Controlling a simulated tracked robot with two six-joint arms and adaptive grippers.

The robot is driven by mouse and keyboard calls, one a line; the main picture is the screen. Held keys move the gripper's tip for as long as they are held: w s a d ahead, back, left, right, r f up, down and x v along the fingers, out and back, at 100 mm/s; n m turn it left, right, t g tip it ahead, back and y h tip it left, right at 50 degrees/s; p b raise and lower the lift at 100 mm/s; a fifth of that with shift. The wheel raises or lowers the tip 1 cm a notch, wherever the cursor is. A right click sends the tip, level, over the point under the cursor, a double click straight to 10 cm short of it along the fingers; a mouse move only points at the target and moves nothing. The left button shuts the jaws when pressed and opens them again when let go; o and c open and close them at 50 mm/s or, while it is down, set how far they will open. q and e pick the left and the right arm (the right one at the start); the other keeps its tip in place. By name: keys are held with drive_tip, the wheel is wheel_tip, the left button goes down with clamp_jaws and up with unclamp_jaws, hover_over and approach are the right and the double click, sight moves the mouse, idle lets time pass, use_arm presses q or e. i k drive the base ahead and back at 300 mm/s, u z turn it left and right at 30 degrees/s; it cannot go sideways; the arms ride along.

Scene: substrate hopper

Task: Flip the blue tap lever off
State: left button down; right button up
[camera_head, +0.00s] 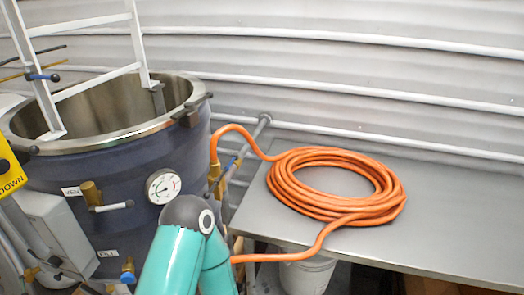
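A slim blue lever (229,165) sits beside the brass fitting (214,173) where the orange hose (225,132) meets the pipework, right of the dark blue vessel (130,170). It slants up to the right; whether it is on or off I cannot tell. Another blue-handled piece (42,77) shows at the upper left, by the ladder. A blue part (128,274) shows low on the vessel. A teal arm link of mine rises from the bottom centre, its dark joint just left of and below the hose fitting. Neither of my grippers is in view.
The orange hose lies coiled on a grey metal table (455,215), whose right part is clear. A white ladder (135,40) stands in the open vessel. A round gauge (163,186) and a brass valve (92,195) are on its front. A white bucket (307,275) stands under the table.

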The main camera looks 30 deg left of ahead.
sight(235, 156)
drive_tip(key=u, duration=0.05)
drive_tip(key=i, duration=1)
drive_tip(key=u, duration=0.45)
